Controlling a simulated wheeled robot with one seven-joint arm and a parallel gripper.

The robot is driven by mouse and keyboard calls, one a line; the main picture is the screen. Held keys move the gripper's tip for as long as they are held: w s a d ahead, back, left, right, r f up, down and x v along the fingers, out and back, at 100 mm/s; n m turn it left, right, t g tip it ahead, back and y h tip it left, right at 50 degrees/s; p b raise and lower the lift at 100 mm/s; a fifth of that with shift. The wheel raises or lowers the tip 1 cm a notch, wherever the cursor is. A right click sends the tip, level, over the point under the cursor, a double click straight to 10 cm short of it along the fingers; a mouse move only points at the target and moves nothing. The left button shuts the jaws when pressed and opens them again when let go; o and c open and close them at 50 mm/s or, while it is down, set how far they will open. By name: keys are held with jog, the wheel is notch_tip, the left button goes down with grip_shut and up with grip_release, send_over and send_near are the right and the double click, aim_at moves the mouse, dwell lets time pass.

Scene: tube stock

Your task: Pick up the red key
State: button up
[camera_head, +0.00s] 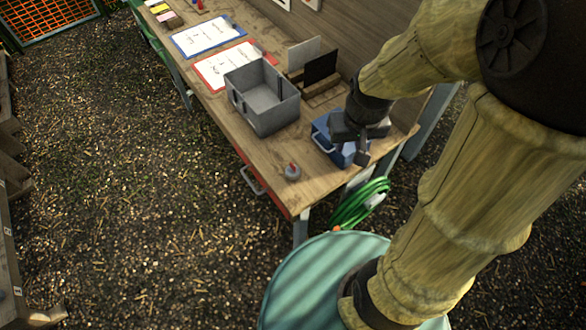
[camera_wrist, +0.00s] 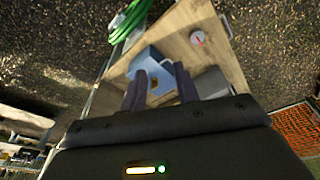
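A small red piece, possibly the red key (camera_head: 292,166), shows on a round grey holder (camera_head: 291,175) near the front end of the wooden bench. In the wrist view it is a thin red mark (camera_wrist: 199,40) on a pale disc; its shape is too small to make out. My gripper (camera_head: 361,158) is above the blue box, to the right of the holder and apart from it. In the wrist view my gripper (camera_wrist: 160,78) has its two fingers spread with nothing between them, pointing toward the blue box.
A grey open bin (camera_head: 262,112) stands behind the holder. Card stands and clipboards (camera_head: 208,37) lie farther back. A green hose (camera_head: 362,202) hangs at the bench end. The wood around the holder (camera_head: 270,158) is clear.

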jog(key=w+a+f+n+g+b, duration=0.2)
jog(key=w+a+f+n+b, duration=0.3)
jog(key=w+a+f, duration=0.3)
jog(key=w+a+b, duration=0.1)
jog(key=w+a, duration=0.1)
jog(key=a, duration=0.2)
jog(key=shift+w+a+n, duration=0.15)
jog(key=shift+w+n, duration=0.05)
jog(key=shift+n, duration=0.2)
jog(key=shift+r, duration=0.1)
jog(key=p, duration=0.2)
send_near(293, 165)
notch_tip(293, 165, down, 5)
jog(key=shift+w+a+f, duration=0.1)
jog(key=shift+w, duration=0.1)
jog(key=shift+f+p, duration=0.85)
jog(key=shift+f, duration=1.75)
